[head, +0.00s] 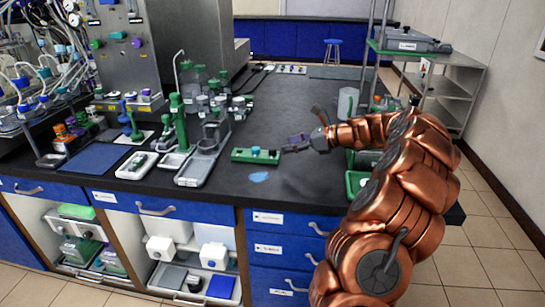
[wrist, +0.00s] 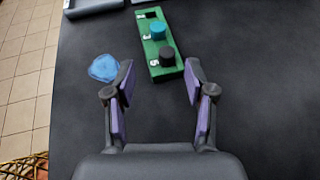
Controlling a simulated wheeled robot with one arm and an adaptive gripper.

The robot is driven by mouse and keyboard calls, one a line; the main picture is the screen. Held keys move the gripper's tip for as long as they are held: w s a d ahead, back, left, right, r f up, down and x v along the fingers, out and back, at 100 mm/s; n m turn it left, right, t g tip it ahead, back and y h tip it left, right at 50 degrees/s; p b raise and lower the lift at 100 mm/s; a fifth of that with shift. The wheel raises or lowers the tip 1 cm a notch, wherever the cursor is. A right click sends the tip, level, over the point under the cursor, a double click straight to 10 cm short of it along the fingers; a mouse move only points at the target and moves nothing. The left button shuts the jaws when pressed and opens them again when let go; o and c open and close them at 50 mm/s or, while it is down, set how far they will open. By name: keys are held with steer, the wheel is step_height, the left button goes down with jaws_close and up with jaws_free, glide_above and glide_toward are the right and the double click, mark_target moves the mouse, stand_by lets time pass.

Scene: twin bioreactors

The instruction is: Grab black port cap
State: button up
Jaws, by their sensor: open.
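The black port cap (wrist: 167,56) stands upright on the near end of a narrow green holder (wrist: 161,72) in the wrist view. A blue cap (wrist: 157,31) stands farther along the same holder, and the slot at its far end looks dark and empty. In the head view the green holder (head: 241,156) lies on the dark bench, with the black cap (head: 273,153) at its right end. My gripper (wrist: 159,74) is open and empty. Its purple-padded fingers point toward the holder's near end, with the black cap slightly beyond the fingertips and between their lines.
A blue patch (wrist: 104,68) lies on the bench left of the holder. Grey trays with green equipment (head: 200,165) stand left of it in the head view. A green tray (head: 356,183) sits near my arm at the right. The bench beyond the holder is mostly clear.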

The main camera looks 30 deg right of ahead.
mark_target(273, 149)
steer(key=shift+d+f, duration=0.25)
steer(key=shift+d, duration=0.2)
steer(key=shift+w+f, duration=0.1)
steer(key=shift+w, duration=0.15)
steer(key=shift+x, duration=0.85)
steer(key=shift+f+x, duration=0.1)
steer(key=shift+x, duration=1.3)
steer(key=shift+f+x, duration=0.15)
steer(key=shift+x, duration=1.2)
steer(key=shift+s, duration=0.1)
steer(key=c, duration=1)
steer(key=shift+o, duration=0.2)
steer(key=shift+r, duration=0.1)
